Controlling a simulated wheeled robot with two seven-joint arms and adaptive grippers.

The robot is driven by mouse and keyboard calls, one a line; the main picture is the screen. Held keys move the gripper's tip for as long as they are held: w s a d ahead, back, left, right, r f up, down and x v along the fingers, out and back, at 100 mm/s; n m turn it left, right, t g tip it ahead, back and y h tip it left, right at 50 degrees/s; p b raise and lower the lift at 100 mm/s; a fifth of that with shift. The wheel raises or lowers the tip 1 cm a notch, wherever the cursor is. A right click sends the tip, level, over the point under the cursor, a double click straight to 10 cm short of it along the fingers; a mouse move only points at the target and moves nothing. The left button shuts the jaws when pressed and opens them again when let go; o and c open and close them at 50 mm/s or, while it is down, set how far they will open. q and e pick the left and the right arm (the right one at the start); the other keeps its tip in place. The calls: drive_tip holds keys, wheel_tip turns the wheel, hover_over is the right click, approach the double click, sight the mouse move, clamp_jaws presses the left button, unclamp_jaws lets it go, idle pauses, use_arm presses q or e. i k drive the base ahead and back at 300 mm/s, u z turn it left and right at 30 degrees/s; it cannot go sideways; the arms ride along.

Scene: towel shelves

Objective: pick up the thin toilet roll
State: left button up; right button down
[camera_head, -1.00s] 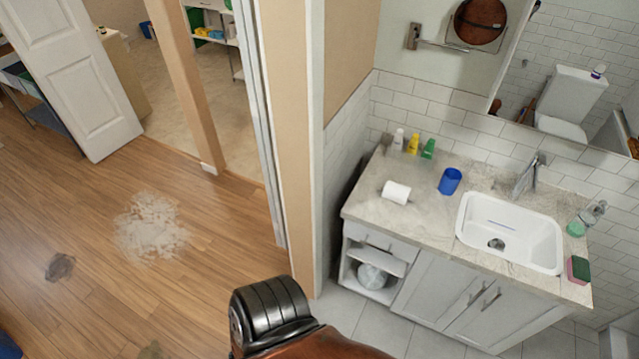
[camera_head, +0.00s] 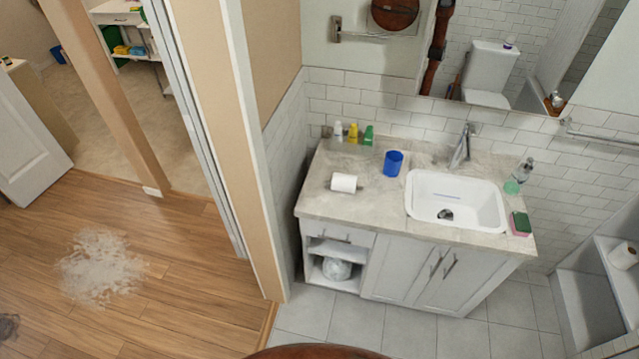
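A white toilet roll (camera_head: 344,183) lies on its side on the left part of the grey stone counter (camera_head: 385,222), with clear counter around it. Another white roll (camera_head: 623,256) sits on a white ledge at the right edge of the picture. From this view I cannot tell for certain which roll is the thinner one. Neither of my grippers shows. Only a brown rounded part of mine shows at the bottom edge.
A blue cup (camera_head: 393,163), several small bottles (camera_head: 353,134) and a white sink (camera_head: 455,201) are on the counter. A soap bottle (camera_head: 525,170) and a sponge (camera_head: 521,223) are at its right end. A wall edge (camera_head: 235,150) stands left of the counter. Grey tile floor (camera_head: 390,328) in front is clear.

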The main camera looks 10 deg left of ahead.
sight(342, 182)
drive_tip(key=u, duration=0.9)
drive_tip(key=i, duration=1.6)
drive_tip(key=z, duration=0.6)
